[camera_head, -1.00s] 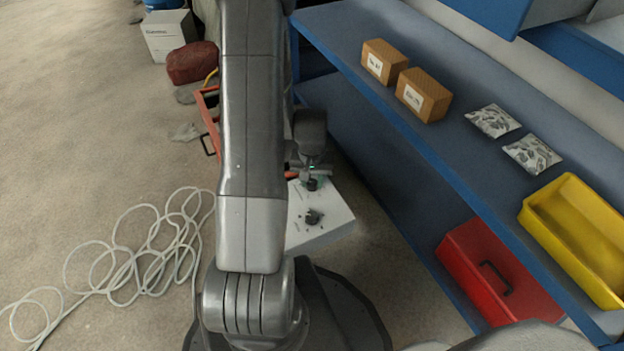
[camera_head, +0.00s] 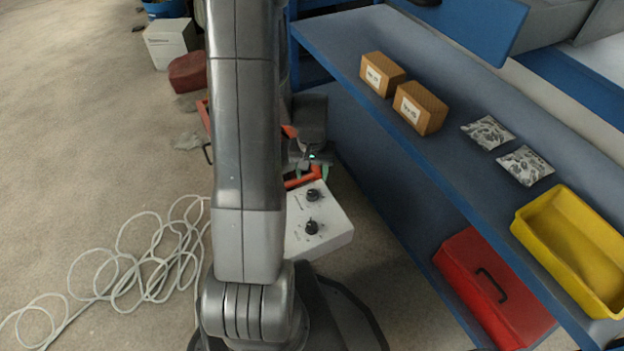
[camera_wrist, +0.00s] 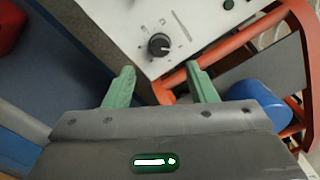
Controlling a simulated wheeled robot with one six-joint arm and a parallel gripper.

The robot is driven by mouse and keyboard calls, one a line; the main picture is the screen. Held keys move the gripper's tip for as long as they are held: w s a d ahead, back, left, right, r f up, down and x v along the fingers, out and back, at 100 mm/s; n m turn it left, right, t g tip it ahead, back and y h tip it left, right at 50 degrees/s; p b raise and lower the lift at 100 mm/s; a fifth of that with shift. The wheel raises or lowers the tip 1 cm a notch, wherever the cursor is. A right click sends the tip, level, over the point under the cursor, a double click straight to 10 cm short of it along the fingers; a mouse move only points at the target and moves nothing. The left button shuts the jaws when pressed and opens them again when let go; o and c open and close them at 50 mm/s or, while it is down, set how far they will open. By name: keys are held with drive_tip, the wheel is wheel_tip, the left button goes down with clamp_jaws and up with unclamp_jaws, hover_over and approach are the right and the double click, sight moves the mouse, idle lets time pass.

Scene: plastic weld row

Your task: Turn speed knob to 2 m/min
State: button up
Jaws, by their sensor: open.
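A white control box (camera_head: 325,215) carries two black knobs, an upper one (camera_head: 312,195) and a lower one (camera_head: 311,227). Their labels are too small to read, so I cannot tell which is the speed knob. In the wrist view a black knob (camera_wrist: 158,45) with a pale pointer mark sits on the white panel (camera_wrist: 120,22), just beyond the fingertips.
An orange frame bar (camera_wrist: 235,45) runs close by the fingers, with a blue cylinder (camera_wrist: 262,103) beside it. A blue shelf (camera_head: 440,118) stands to the right, holding cartons, packets and a yellow bin (camera_head: 520,222). A red case (camera_head: 460,275) is below. Loose cable (camera_head: 130,260) lies left.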

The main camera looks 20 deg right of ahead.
wheel_tip(320, 180, up, 5)
drive_tip(key=p, duration=0.1)
hover_over(312, 193)
drive_tip(key=shift+r, duration=0.1)
wheel_tip(312, 193, down, 14)
drive_tip(key=b, duration=0.5)
drive_tip(key=shift+r+m, duration=0.1)
drive_tip(key=shift+m, duration=0.5)
